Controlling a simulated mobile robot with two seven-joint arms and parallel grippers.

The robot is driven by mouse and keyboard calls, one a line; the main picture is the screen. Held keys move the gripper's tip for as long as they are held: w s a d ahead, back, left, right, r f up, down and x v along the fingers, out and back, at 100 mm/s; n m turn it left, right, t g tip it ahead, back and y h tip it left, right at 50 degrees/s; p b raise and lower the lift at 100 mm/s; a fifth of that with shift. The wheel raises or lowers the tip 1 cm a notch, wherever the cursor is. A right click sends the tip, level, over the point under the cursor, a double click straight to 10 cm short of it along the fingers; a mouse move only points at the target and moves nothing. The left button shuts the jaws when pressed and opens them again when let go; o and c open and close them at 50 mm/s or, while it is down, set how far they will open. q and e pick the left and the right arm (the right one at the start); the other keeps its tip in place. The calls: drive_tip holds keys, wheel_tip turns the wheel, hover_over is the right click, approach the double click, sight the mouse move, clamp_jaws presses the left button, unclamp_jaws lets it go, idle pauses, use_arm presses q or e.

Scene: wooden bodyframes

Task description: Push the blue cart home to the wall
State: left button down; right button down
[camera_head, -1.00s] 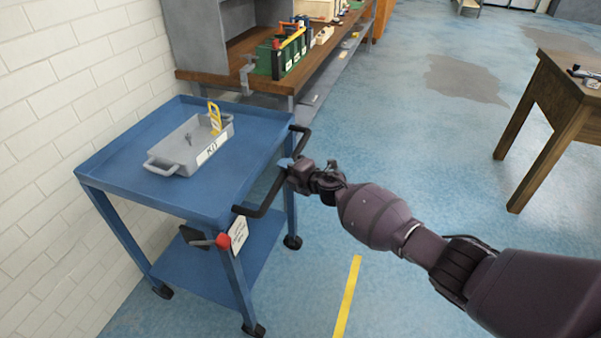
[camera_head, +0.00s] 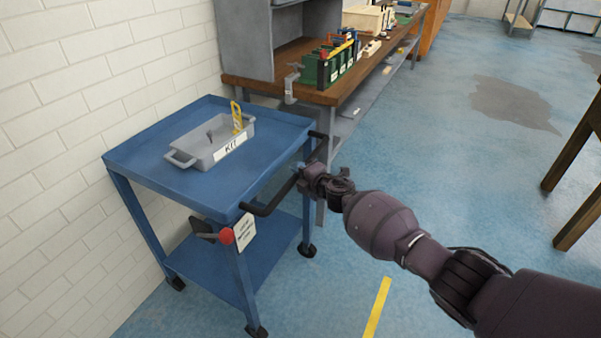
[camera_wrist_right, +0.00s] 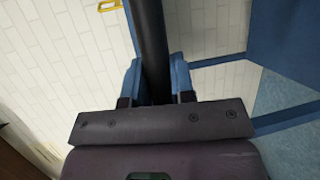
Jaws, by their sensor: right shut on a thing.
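The blue cart (camera_head: 270,130) stands on its casters beside the white brick wall (camera_head: 110,75); I cannot tell whether it touches the wall. Its black push handle (camera_head: 266,207) sticks out on the right side. My right gripper (camera_head: 303,174) is shut on this handle. In the right wrist view the dark handle bar (camera_wrist_right: 149,40) runs between the two blue fingertips (camera_wrist_right: 156,80). A grey tray (camera_head: 205,158) labelled KIT lies on the cart top with a yellow item (camera_head: 237,117) in it. A red-knobbed lever (camera_head: 226,236) and a white tag (camera_head: 245,232) are at the near leg. My left gripper is not in view.
A wooden workbench (camera_head: 250,85) with green bins (camera_head: 318,70) and a clamp (camera_head: 291,85) stands close behind the cart. A wooden table (camera_head: 578,170) is at the right. A yellow floor line (camera_head: 377,308) lies in front; the blue floor between is clear.

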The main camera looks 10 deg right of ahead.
drive_tip(key=c, duration=1.2)
unclamp_jaws()
drive_tip(key=shift+w+a+r, duration=0.1)
drive_tip(key=shift+a, duration=0.15)
drive_tip(key=shift+o, duration=1.2)
drive_tip(key=shift+d, duration=0.1)
drive_tip(key=shift+s+d+r, duration=0.1)
drive_tip(key=shift+s+d, duration=0.05)
drive_tip(key=shift+s, duration=0.05)
drive_tip(key=p+v, duration=0.4)
drive_tip(key=v, duration=0.6)
drive_tip(key=shift+p, duration=0.3)
